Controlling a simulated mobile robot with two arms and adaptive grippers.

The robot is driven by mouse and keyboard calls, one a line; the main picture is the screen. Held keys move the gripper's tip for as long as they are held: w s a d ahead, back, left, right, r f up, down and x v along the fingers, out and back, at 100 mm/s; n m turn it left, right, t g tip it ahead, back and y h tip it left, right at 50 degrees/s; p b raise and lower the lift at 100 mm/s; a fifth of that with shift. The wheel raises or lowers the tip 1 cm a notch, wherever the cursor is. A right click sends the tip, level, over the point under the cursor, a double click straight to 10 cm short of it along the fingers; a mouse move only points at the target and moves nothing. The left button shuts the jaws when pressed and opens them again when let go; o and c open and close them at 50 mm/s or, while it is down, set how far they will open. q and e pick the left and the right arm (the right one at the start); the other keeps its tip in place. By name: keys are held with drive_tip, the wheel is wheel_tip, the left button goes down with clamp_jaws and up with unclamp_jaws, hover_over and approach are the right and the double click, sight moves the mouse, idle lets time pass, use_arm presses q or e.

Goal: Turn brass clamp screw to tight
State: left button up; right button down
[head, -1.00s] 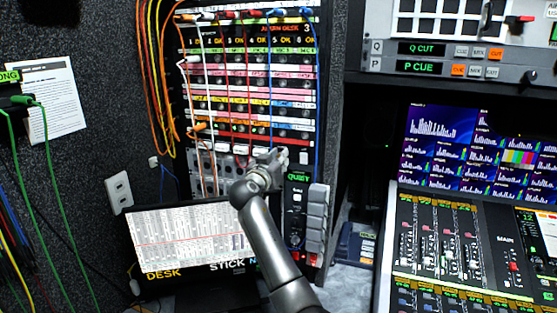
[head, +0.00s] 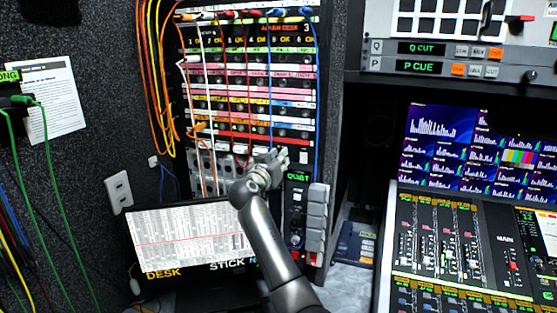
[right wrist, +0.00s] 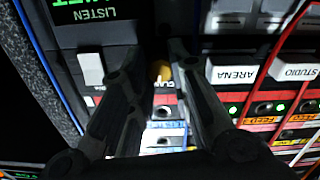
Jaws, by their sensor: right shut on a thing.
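The brass clamp screw (right wrist: 161,70) shows as a small yellow knob between the fingers in the right wrist view, beside a partly hidden label. My right gripper (right wrist: 153,65) is shut on it, one finger on either side. In the head view my right gripper (head: 280,156) is at the lower right of the patch panel (head: 250,110), and it hides the screw there. I cannot read how far the screw is turned. My left gripper is not in view.
Patch cables hang down the panel's front, with a blue cable (head: 316,100) close right of the gripper. A QUIET unit (head: 297,200) sits just below. A screen (head: 185,235) stands at lower left, and a mixing console (head: 470,245) at right.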

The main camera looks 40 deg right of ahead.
drive_tip(key=m+p, duration=0.5)
drive_tip(key=m, duration=0.6)
drive_tip(key=m+p, duration=0.6)
drive_tip(key=m, duration=0.6)
drive_tip(key=m+p, duration=0.6)
drive_tip(key=m, duration=0.6)
drive_tip(key=shift+f, duration=0.3)
drive_tip(key=shift+s+f, duration=0.1)
idle(0.3)
